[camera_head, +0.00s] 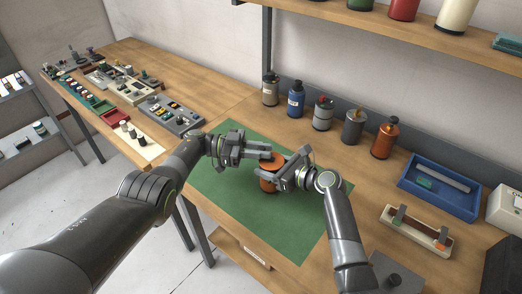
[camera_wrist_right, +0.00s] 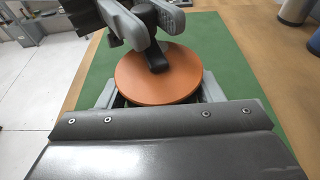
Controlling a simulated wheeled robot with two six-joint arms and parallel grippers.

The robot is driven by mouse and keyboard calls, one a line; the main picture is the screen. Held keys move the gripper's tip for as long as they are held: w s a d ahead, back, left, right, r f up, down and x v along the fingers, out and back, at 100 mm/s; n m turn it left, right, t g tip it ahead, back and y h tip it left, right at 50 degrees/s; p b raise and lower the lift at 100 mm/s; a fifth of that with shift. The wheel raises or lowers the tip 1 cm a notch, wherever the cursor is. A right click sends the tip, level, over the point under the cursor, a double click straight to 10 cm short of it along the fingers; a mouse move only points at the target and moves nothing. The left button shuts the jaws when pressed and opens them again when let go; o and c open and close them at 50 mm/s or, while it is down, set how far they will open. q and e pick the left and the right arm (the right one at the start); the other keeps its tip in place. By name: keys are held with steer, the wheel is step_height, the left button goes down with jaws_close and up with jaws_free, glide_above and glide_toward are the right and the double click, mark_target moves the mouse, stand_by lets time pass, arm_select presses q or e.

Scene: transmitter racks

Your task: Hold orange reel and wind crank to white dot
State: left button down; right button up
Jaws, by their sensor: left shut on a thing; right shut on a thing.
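The orange reel (camera_head: 268,183) stands on the green mat (camera_head: 240,205). Its round orange top (camera_wrist_right: 165,82) fills the middle of the right wrist view. A dark crank (camera_wrist_right: 154,56) lies over the reel's top. My left gripper (camera_head: 270,154) reaches in from the left above the reel and is shut on the crank; its grey fingers (camera_wrist_right: 142,20) show at the top of the right wrist view. My right gripper (camera_head: 282,181) is shut on the reel's body from the right, one finger on each side below the top. I cannot see a white dot; the crank and grippers hide part of the top.
Several bottles stand along the back, including a blue one (camera_head: 296,100) and an orange one (camera_head: 384,140). A blue tray (camera_head: 440,188) and a wooden holder (camera_head: 415,232) lie to the right. A side bench (camera_head: 135,62) with small parts is at left. The mat around the reel is clear.

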mark_target(261, 149)
arm_select(q)
steer(key=shift+s+g, duration=0.2)
steer(key=shift+g, duration=0.1)
stand_by(0.4)
steer(key=c, duration=1.4)
jaws_free()
steer(key=shift+w+r, duration=0.1)
steer(key=shift+r, duration=0.05)
steer(key=shift+r, duration=0.35)
steer(key=shift+s+r, duration=0.2)
steer(key=shift+r, duration=4.4)
steer(key=shift+o, duration=0.2)
